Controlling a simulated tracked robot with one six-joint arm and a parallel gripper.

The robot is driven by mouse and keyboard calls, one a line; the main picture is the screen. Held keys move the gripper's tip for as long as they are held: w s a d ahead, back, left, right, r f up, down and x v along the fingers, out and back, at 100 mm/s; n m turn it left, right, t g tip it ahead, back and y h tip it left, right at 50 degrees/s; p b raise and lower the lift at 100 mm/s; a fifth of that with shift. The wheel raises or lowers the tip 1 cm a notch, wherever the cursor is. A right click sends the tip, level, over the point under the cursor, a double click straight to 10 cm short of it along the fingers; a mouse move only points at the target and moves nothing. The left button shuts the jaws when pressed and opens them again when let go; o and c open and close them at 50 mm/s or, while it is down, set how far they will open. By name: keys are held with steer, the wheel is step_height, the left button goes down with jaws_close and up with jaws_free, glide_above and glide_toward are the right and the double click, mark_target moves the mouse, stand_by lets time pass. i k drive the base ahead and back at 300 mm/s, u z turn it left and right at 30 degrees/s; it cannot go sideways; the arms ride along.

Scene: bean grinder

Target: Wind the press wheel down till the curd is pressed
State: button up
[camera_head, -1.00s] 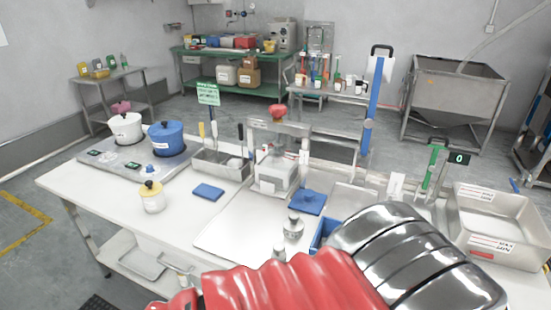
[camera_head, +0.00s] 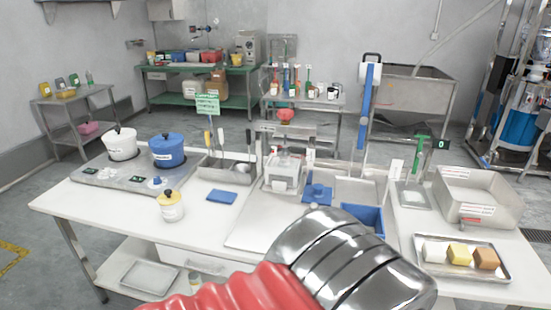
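The press stands in the middle of the white table, a metal frame (camera_head: 287,130) with a red wheel (camera_head: 285,115) on top. A pale, boxy metal vessel (camera_head: 282,175) with a label sits within the frame. I cannot see curd inside it. My arm, with red ribbed and shiny metal sections, crosses the bottom centre in front of the table. My gripper is not in view.
A blue lidded pot (camera_head: 167,151) and a white pot (camera_head: 121,144) stand at left. A blue bin (camera_head: 363,218), a tray of blocks (camera_head: 462,274) and a metal basin (camera_head: 479,205) are at right.

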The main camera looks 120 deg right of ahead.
mark_target(285, 115)
steer(key=z, duration=4.05)
steer(key=i, duration=0.8)
steer(key=u, duration=0.1)
